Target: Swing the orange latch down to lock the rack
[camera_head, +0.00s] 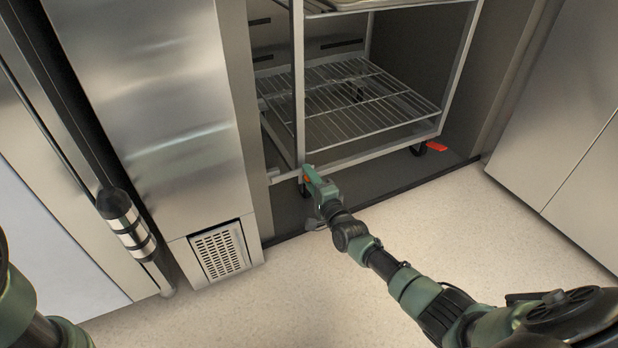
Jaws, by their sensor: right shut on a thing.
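The wheeled metal rack (372,155) stands inside the open steel cabinet. A small bit of orange, the latch (306,178), shows at the rack's lower front left corner. My right gripper (309,175) reaches this corner and is shut on the orange latch, hiding most of it. The latch's exact angle cannot be told. A second orange-red piece (437,146) lies low by the rack's right wheel, apart from my gripper. Part of my left arm shows at the lower left edge, but its gripper is out of view.
A steel cabinet front with a vent grille (219,252) stands left of the opening. A black pole with a silver sleeve (127,222) is farther left. Steel doors (560,110) close off the right. The pale floor (300,300) in front is clear apart from my arm.

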